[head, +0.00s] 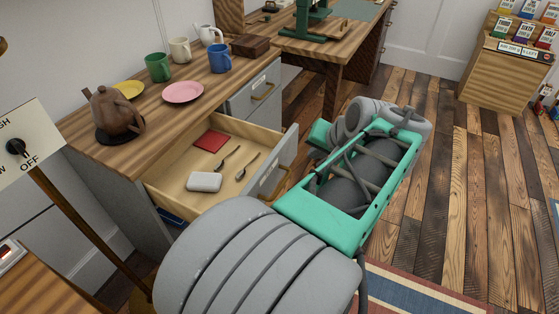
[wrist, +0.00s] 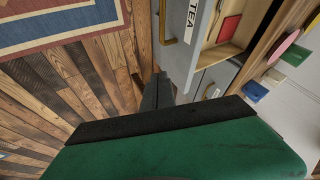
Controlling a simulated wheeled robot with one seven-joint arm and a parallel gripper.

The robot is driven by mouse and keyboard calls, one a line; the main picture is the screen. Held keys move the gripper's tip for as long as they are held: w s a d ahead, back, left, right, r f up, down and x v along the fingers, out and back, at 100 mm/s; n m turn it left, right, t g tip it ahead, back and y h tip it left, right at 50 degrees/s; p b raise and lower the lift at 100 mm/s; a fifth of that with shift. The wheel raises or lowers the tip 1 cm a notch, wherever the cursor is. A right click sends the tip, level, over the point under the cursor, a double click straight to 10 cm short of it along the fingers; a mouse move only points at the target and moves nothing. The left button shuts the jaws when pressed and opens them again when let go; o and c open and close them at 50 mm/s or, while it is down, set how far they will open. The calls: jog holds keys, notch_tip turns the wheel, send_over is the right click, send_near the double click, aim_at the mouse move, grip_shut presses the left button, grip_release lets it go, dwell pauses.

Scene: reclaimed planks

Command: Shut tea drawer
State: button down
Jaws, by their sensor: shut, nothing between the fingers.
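The tea drawer (head: 175,188) stands pulled open from the wooden-topped cabinet in the head view. Inside lie a red square packet (head: 212,141), two dark utensils (head: 247,166) and a white block (head: 204,182). Its grey front has a white label and a brass handle; in the wrist view the label on the drawer front (wrist: 187,50) reads TEA, with the brass handle (wrist: 163,25) beside it. My gripper (wrist: 156,92) is shut and empty, close to the drawer front's edge in the wrist view. My arm hides its fingers in the head view.
A second grey drawer (head: 254,98) further along the cabinet looks closed. On top stand a brown teapot (head: 115,113), mugs, plates and a wooden box (head: 250,45).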

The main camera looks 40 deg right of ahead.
jog(key=w+f+b, duration=0.1)
jog(key=w+f, duration=0.1)
jog(key=w, duration=0.1)
jog(key=w+f+b, duration=0.1)
jog(key=w+f, duration=0.2)
jog(key=w+d+f+b, duration=0.1)
jog(key=w+f+b, duration=0.1)
jog(key=w+f, duration=0.1)
jog(key=shift+d, duration=0.1)
dwell(0.3)
